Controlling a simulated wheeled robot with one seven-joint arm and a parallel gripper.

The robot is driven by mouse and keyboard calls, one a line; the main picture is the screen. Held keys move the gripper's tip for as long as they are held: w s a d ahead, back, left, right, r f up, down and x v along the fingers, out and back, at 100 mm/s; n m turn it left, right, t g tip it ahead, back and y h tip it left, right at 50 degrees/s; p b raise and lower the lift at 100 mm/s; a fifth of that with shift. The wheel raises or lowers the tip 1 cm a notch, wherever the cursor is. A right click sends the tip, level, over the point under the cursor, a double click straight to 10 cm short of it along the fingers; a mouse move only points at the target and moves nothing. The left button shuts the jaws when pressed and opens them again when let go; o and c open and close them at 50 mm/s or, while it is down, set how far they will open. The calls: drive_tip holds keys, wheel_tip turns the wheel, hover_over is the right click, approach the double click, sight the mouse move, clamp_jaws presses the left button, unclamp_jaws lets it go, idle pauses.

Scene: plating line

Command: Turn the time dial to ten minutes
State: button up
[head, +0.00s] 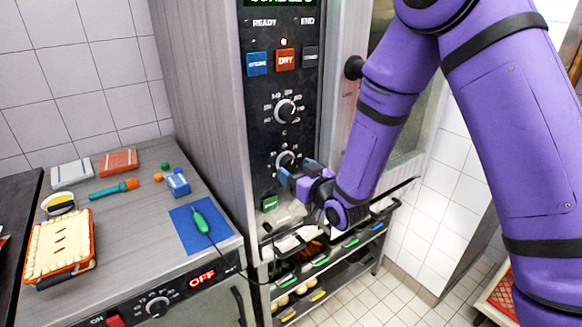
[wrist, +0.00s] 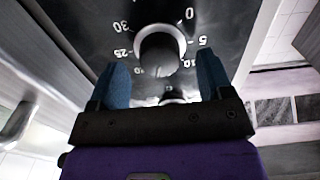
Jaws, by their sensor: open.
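The time dial (wrist: 160,50) is a dark round knob with a pale rim, on the black panel in the wrist view. Marks 0, 5, 25 and 30 are readable around it; its pointer is not clear. In the head view, the time dial (head: 285,160) is the lower knob, partly covered by my gripper (head: 290,178). In the wrist view, my gripper (wrist: 164,72) is open, with one blue finger to the left and one to the right of the knob's lower part. No finger visibly touches the knob.
The temperature dial (head: 285,110) sits above the time dial. A green button (head: 270,203) is below left, near my gripper. The oven door handle (head: 354,67) sticks out to the right. A steel counter (head: 140,235) at left holds a pie, sponges and a green-handled tool.

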drive_tip(key=shift+x, duration=1.25)
drive_tip(key=shift+c, duration=0.4)
drive_tip(key=c, duration=0.8)
drive_tip(key=shift+c, duration=0.2)
drive_tip(key=shift+n, duration=0.3)
drive_tip(key=n, duration=0.5)
drive_tip(key=shift+d+n, duration=0.1)
drive_tip(key=shift+n, duration=0.2)
drive_tip(key=n, duration=0.6)
drive_tip(key=shift+n, duration=0.3)
